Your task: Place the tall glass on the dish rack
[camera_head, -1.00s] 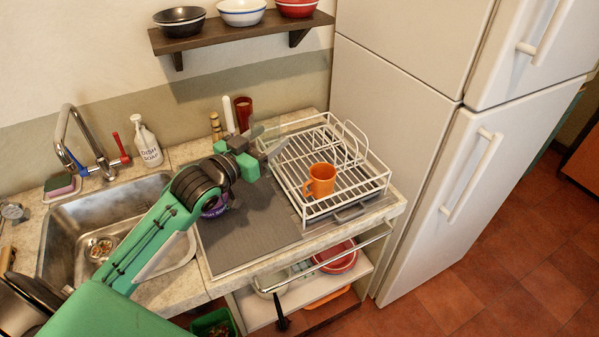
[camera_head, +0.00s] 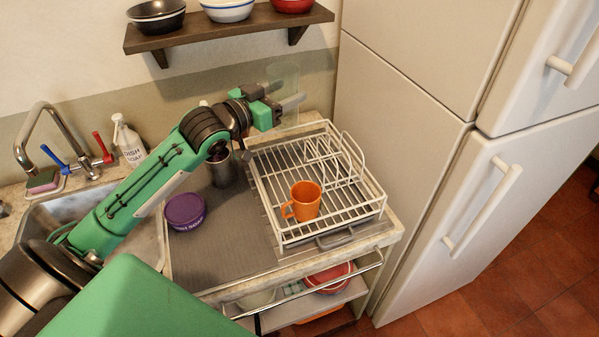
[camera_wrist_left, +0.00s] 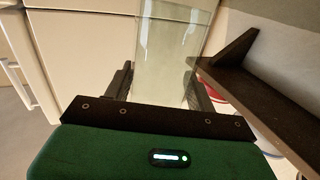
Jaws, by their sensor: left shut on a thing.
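A tall clear glass (camera_head: 284,88) is held in my left gripper (camera_head: 284,105), above the back edge of the dish rack. In the left wrist view the glass (camera_wrist_left: 170,55) stands between the two fingers, which are shut on it. The white wire dish rack (camera_head: 275,233) sits on the counter to the right of the grey mat. An orange mug (camera_head: 303,201) stands in the rack's front part, and the rest of its slatted floor looks bare. My right gripper is not in view.
A wall shelf (camera_head: 230,31) with bowls is above and left of the glass; its underside and bracket are close in the wrist view. A purple container (camera_head: 185,211) and a dark metal cup (camera_head: 222,170) stand on the mat. The fridge (camera_head: 400,110) is right of the rack.

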